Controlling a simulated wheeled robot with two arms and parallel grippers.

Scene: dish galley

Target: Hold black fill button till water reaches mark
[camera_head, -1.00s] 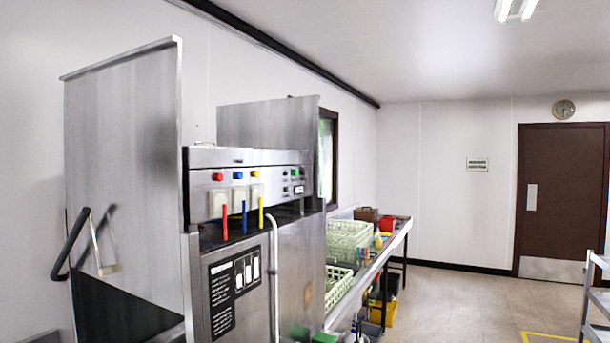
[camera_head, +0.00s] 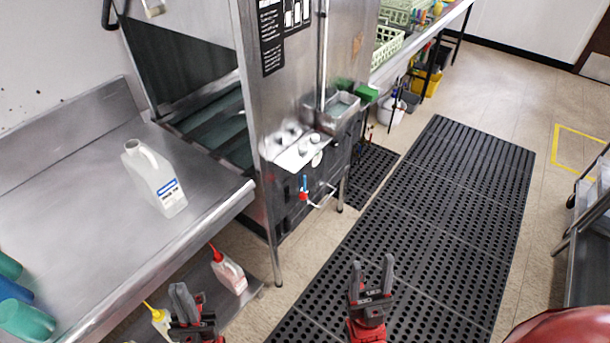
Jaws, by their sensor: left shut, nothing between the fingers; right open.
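The steel dish machine (camera_head: 255,105) stands at the upper middle, its top control panel out of view. A bright sloped plate with knobs (camera_head: 298,150) is on its lower front, and a small open steel trough (camera_head: 338,112) is beside it. I cannot make out a black fill button, and no water mark is readable. My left gripper (camera_head: 183,300) is shut and empty at the bottom, in front of the steel table. My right gripper (camera_head: 372,277) is open and empty over the floor mat. Both are apart from the machine.
A grey-white jug (camera_head: 154,180) stands on the steel table (camera_head: 85,215). A red-capped bottle (camera_head: 229,271) is on the shelf below. A red-and-blue valve (camera_head: 305,190) sticks out low on the machine. A black mat (camera_head: 440,210) covers open floor; a cart (camera_head: 592,205) is at right.

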